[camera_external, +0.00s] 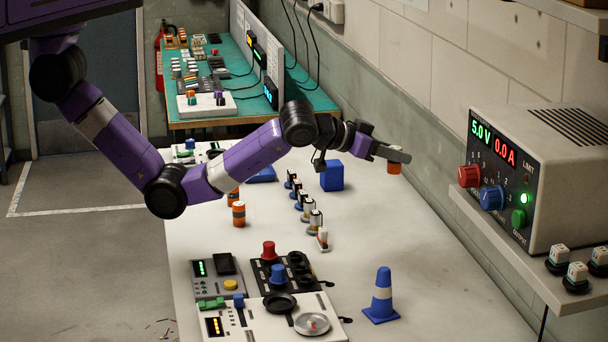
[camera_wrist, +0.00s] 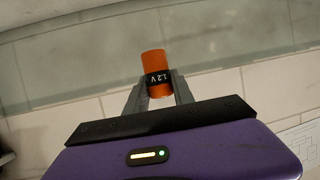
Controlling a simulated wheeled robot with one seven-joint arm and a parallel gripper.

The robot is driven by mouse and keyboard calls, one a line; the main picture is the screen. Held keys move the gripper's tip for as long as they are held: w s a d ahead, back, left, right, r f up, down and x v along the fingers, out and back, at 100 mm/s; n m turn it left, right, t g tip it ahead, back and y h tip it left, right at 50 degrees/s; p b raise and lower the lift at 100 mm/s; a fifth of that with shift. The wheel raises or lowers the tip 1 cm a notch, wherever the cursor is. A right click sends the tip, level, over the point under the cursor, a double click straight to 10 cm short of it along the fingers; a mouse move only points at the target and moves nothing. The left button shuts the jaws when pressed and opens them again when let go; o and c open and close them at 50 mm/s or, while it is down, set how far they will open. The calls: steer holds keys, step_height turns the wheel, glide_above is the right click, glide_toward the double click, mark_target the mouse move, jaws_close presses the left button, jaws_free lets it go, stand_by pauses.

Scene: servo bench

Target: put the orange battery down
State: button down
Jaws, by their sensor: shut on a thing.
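My gripper (camera_external: 391,154) is at the end of my purple arm, raised above the right side of the white bench, near the wall. It is shut on an orange battery (camera_external: 394,167), which hangs below the fingers in the external view. In the wrist view the battery (camera_wrist: 153,66) is orange with a black band marked 1.2V, held between the two grey fingers (camera_wrist: 159,92). Two more orange batteries with dark and white bands stand on the bench, one in front (camera_external: 239,214) and one partly hidden behind my arm (camera_external: 233,196).
A blue cube (camera_external: 332,175) and a row of several small switches (camera_external: 307,209) stand mid-bench. A blue cone (camera_external: 382,296) and control panels (camera_external: 272,318) are at the front. A power supply (camera_external: 545,180) sits on the right shelf. The bench (camera_external: 395,235) is clear right of the switches.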

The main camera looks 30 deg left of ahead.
steer(key=s+a+f+p, duration=0.25)
steer(key=a+f, duration=0.25)
steer(key=a, duration=0.4)
steer(key=s+a+f+p, duration=0.25)
steer(key=a+f, duration=0.35)
steer(key=a, duration=0.3)
steer(key=s+a+r+p, duration=0.2)
steer(key=s+a+r, duration=0.2)
steer(key=a+r, duration=0.25)
steer(key=s+a+r+p, duration=0.1)
steer(key=s+a+r, duration=0.35)
steer(key=a, duration=0.35)
steer(key=f+b, duration=0.2)
steer(key=f, duration=0.3)
steer(key=f+b, duration=0.2)
steer(key=f, duration=0.2)
steer(key=f+b, duration=0.3)
steer(key=f, duration=0.2)
steer(key=shift+w+f, duration=0.35)
steer(key=shift+f+b, duration=0.3)
steer(key=shift+f, duration=2.2)
steer(key=shift+f, duration=0.1)
steer(key=c, duration=1.1)
jaws_free()
